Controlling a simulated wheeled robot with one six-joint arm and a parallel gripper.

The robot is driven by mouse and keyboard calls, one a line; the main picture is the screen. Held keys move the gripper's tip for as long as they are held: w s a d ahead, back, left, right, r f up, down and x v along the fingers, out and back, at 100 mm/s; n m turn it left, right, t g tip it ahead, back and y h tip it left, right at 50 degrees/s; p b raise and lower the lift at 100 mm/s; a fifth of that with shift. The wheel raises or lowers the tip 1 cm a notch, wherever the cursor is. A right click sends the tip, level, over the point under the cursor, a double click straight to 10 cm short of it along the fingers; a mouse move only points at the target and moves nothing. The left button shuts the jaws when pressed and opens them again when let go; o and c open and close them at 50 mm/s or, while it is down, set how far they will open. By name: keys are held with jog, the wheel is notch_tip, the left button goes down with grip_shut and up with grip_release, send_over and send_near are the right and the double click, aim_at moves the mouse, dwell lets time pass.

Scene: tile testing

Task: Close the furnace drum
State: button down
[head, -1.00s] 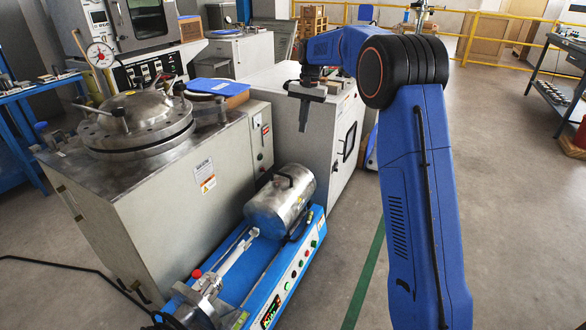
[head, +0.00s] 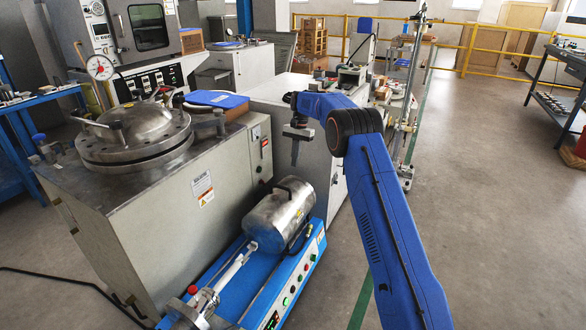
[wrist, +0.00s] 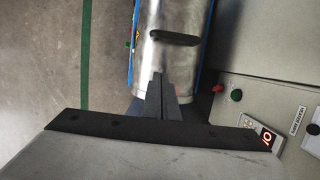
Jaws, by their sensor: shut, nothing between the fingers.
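The furnace drum (head: 279,216) is a shiny metal cylinder with a dark curved handle (head: 290,187). It sits on a long blue bench unit (head: 262,268). I see no open gap along the drum from here. My gripper (head: 295,162) points down above the drum's far end, empty and apart from it. In the wrist view the drum (wrist: 160,58) fills the top middle, with its handle (wrist: 174,38) lying across it. My shut fingers (wrist: 158,78) appear in front of the drum's near end, just below the handle in the picture.
A grey cabinet (head: 160,215) with a round metal lid (head: 135,135) stands left of the bench unit. Another pale cabinet (head: 325,160) stands behind my gripper. A metal rod (head: 228,272) runs from the drum toward the front. Open floor (head: 480,200) lies to the right.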

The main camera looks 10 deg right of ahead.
send_over(293, 188)
jog(key=x, duration=0.2)
jog(key=w+x, duration=0.1)
jog(key=x, duration=0.2)
jog(key=d+x, duration=0.1)
jog(key=x, duration=0.2)
jog(key=shift+w+f, duration=0.2)
jog(key=shift+f, duration=0.2)
jog(key=shift+s+a+r, duration=0.4)
jog(key=shift+s+a, duration=0.3)
jog(key=shift+s, duration=0.15)
jog(key=shift+s+a, duration=0.45)
jog(key=shift+s, duration=0.2)
jog(key=shift+a, duration=0.1)
jog(key=s+a, duration=0.8)
jog(key=s, duration=0.3)
jog(key=s+a, duration=0.8)
jog(key=s, duration=0.3)
jog(key=shift+s, duration=0.4)
jog(key=shift+s+a, duration=0.1)
jog(key=shift+a, duration=0.1)
